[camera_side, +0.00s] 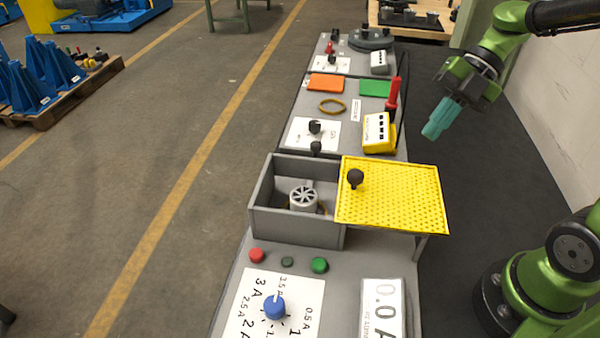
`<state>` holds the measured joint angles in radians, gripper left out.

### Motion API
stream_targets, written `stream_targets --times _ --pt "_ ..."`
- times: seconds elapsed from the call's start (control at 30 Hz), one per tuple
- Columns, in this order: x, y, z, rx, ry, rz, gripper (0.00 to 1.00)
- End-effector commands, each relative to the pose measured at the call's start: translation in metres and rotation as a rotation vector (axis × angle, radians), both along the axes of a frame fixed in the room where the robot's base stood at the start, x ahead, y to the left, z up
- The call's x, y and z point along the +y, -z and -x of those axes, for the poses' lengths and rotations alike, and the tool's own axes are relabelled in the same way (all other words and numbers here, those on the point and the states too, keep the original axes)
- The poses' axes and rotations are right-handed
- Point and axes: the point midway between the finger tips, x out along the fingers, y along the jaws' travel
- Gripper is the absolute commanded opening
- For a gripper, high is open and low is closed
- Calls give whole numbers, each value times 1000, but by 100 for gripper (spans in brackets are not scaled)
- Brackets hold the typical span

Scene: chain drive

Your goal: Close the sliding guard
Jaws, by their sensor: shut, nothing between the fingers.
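The sliding guard (400,200) is a yellow perforated plate with a black knob (355,178) near its left edge. The left part of the box is uncovered, and a grey spoked wheel (304,198) shows inside. What lies under the plate is hidden. My gripper (432,132), with teal fingers, is shut and empty. It is up and to the right of the guard, apart from it.
A yellow meter (378,133) with a red probe (393,95) stands on the bench behind the guard, left of my gripper. Red and green buttons (319,265), a blue dial (274,307) and a display (383,308) are in front of the box.

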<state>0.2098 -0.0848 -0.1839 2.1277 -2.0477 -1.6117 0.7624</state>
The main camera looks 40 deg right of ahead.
Motion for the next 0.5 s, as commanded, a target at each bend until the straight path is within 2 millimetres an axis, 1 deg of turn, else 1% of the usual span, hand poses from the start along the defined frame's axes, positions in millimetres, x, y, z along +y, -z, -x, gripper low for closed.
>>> stream_targets --times 0.17,0.5 --pt "12 14 0 8 2 -5 0" --pt "55 72 -5 9 1 -5 0"
